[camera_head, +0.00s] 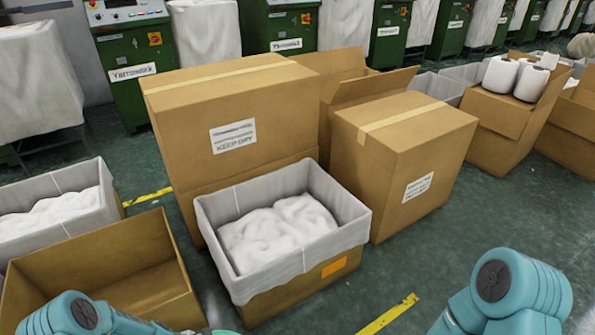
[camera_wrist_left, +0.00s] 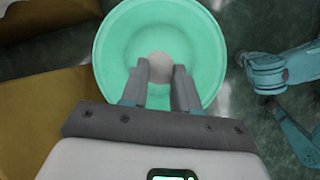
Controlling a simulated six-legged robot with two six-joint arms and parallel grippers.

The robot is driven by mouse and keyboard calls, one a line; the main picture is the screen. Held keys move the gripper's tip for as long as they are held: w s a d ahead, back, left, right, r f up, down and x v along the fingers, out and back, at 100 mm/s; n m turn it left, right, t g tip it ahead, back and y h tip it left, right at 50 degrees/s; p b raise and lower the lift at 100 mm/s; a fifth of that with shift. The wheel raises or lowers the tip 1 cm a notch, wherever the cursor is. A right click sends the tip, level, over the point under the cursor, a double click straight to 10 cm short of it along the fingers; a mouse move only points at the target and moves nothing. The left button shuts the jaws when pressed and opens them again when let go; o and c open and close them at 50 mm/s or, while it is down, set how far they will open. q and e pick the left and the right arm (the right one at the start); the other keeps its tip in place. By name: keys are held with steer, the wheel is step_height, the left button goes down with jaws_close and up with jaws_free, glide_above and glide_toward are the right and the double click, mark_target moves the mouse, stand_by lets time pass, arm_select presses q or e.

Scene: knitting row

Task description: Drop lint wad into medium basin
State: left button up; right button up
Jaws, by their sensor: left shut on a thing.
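In the left wrist view, my left gripper (camera_wrist_left: 160,88) is shut on a small pale round lint wad (camera_wrist_left: 160,63). The wad shows between the fingertips. Behind it in that view is a round mint-green basin (camera_wrist_left: 115,45), and the wad lies over its inside as seen from the wrist. I cannot tell how high above the basin the wad is. In the head view only a sliver of green rim (camera_head: 222,332) shows at the bottom edge; my left gripper is out of that frame. My right gripper is not in view, only parts of its arm.
An open lined box of white fluff (camera_head: 345,235) stands in the middle of the head view. An empty open cardboard box (camera_head: 110,262) is at left. Closed cartons (camera_head: 235,95) stand behind. Green floor with yellow tape (camera_head: 390,315) is clear at right.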

arm_select(q)
step_height(320, 180, down, 9)
steer(key=s+a+b, duration=0.1)
steer(key=s+b, duration=0.1)
steer(key=b, duration=0.3)
steer(key=shift+s+n, duration=0.15)
steer(key=shift+n, duration=0.15)
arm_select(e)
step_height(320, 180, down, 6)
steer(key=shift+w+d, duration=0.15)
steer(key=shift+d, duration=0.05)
arm_select(q)
steer(key=o, duration=1.1)
steer(key=shift+a, duration=0.1)
